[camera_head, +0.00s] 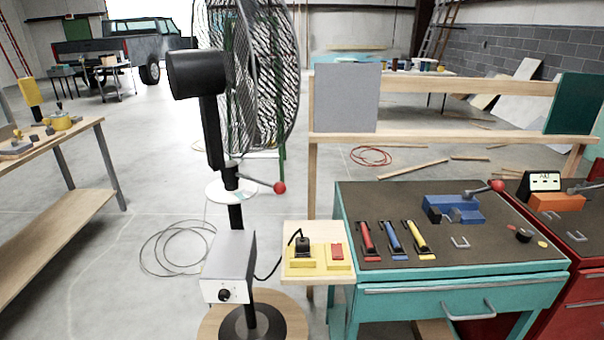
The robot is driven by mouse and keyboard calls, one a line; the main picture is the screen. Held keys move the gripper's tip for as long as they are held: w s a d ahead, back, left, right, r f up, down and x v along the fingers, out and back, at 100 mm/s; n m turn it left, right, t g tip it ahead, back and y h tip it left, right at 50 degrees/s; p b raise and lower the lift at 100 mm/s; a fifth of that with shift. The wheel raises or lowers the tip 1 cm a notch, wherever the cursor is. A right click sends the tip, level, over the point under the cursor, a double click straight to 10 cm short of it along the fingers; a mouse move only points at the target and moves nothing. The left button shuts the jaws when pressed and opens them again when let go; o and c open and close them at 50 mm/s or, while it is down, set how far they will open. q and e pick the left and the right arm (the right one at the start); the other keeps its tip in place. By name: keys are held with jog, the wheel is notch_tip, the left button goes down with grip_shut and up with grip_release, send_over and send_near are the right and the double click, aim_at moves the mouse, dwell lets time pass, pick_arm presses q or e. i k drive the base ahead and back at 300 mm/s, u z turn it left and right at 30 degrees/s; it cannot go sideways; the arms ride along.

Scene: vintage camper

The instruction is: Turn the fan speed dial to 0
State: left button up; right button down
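A tall pedestal fan stands in the middle left, with a round wire cage (262,75) and a black motor housing (197,73). A grey control box (231,255) sits low on its black pole. A small black dial (224,295) with light markings is on the box's white front face. The markings are too small to read, so I cannot tell the setting. A white disc (230,190) with a red-knobbed lever (279,187) is higher on the pole. Neither of my grippers shows.
A yellow power strip (319,257) with a black plug and red switch lies on a wooden shelf right of the fan. A teal workbench (455,290) with colored tools stands further right. A wooden table (55,215) stands left. Floor between table and fan is open, with a looped cable.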

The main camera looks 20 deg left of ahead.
aim_at(224, 296)
jog(key=u, duration=1.25)
jog(key=i, duration=0.3)
jog(key=z, duration=0.3)
